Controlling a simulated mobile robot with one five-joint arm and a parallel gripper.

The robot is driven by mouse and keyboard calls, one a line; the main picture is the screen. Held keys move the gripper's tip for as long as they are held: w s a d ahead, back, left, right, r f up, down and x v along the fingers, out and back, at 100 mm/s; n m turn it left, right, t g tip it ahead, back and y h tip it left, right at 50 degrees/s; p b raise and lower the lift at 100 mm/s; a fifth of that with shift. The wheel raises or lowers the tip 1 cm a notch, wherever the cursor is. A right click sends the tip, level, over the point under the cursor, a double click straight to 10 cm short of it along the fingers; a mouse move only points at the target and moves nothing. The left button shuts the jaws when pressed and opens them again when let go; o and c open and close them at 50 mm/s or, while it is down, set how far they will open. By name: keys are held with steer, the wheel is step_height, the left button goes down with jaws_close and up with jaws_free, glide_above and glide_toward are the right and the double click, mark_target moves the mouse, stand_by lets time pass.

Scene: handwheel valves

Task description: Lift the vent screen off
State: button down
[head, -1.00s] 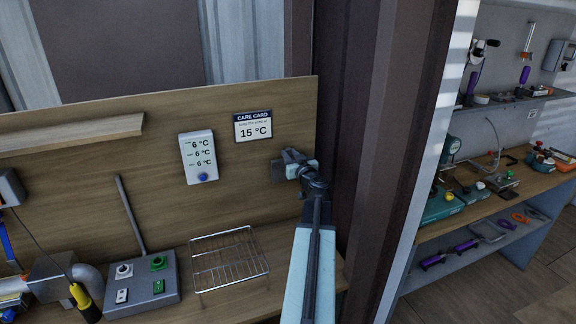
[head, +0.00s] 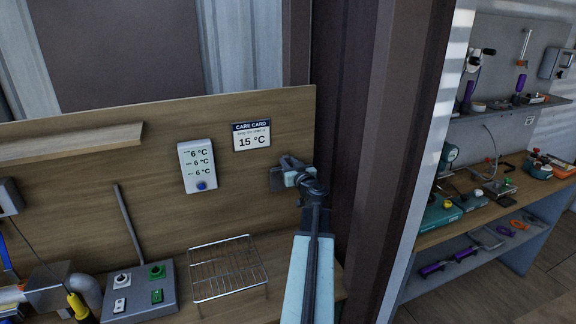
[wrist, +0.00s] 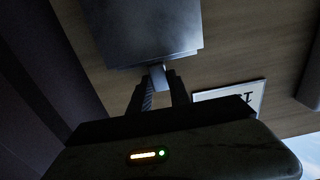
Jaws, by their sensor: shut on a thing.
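A small grey plate (head: 276,180), which looks like the vent screen, is at the right part of the wooden back board. In the wrist view it is a smooth dark grey panel (wrist: 145,30) with a narrow tab (wrist: 158,76) at its lower edge. My gripper (wrist: 158,90) is shut on this tab, one finger on each side. In the head view my gripper (head: 287,177) and wrist cover part of the plate. I cannot tell whether the plate touches the board, and any opening behind it is hidden.
A care card (head: 252,135) and a temperature display (head: 198,166) are on the board to the left. A wire rack (head: 228,268) and a grey switch box (head: 140,292) stand on the bench below. A dark post (head: 375,150) rises close on the right.

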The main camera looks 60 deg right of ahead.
step_height(320, 180, up, 18)
steer(key=p, duration=1.7)
steer(key=shift+f, duration=0.2)
steer(key=shift+f, duration=0.1)
